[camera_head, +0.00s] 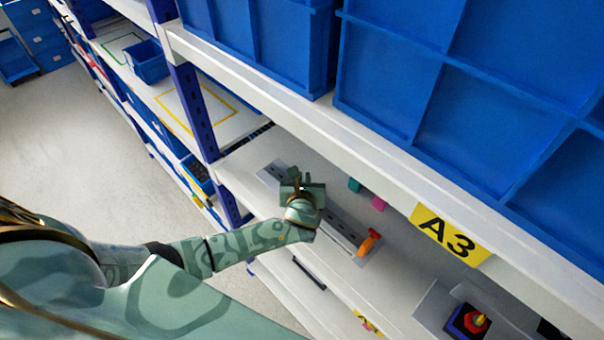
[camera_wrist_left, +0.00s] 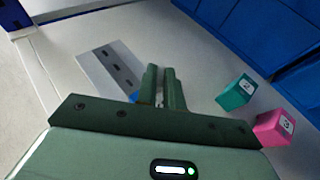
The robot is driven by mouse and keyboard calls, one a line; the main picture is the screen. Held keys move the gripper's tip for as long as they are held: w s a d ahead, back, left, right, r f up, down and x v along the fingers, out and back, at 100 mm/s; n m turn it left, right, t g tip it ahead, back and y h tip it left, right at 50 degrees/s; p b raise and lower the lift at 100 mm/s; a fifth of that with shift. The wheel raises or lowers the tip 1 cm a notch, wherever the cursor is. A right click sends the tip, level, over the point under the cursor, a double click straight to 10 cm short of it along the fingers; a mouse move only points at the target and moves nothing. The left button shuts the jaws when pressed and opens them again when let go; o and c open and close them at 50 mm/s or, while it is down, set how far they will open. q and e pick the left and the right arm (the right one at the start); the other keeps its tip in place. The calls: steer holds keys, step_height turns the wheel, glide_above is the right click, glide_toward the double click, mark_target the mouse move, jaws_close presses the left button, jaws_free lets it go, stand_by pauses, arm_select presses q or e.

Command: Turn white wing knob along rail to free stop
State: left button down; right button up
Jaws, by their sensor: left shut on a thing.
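A grey slotted rail (camera_head: 343,232) lies on the shelf and runs from upper left to lower right in the head view. Its far end also shows in the left wrist view (camera_wrist_left: 108,66). My left gripper (camera_head: 293,177) is over the rail. In the left wrist view its two fingers (camera_wrist_left: 161,72) are nearly together, with a small pale piece (camera_wrist_left: 159,98) between them. This looks like the white wing knob, mostly hidden by the fingers. A bit of blue (camera_wrist_left: 135,97) shows beside the left finger. My right gripper is not in view.
An orange part (camera_head: 368,243) stands at the rail's near right end. A teal cube (camera_wrist_left: 236,92) and a pink cube (camera_wrist_left: 274,128) sit right of my fingers. A red knob on a dark box (camera_head: 468,322) is farther right. Blue bins (camera_head: 470,90) stand on the shelf above.

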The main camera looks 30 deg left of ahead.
arm_select(q)
steer(key=n+y, duration=0.1)
steer(key=n+g+y, duration=0.1)
steer(key=shift+w+d+n+g+y, duration=0.15)
steer(key=shift+d+n+g+y, duration=0.15)
steer(key=shift+n+y, duration=0.1)
steer(key=shift+w+f+n+g+y+b, duration=0.1)
steer(key=shift+n+g+y+b, duration=0.7)
steer(key=shift+n+y, duration=0.15)
steer(key=shift+w+n+g+y+b, duration=0.1)
steer(key=shift+n+g+y+b, duration=0.3)
steer(key=shift+n+g+y, duration=0.3)
steer(key=shift+n, duration=0.25)
steer(key=shift+r, duration=0.2)
steer(key=c, duration=1.5)
jaws_free()
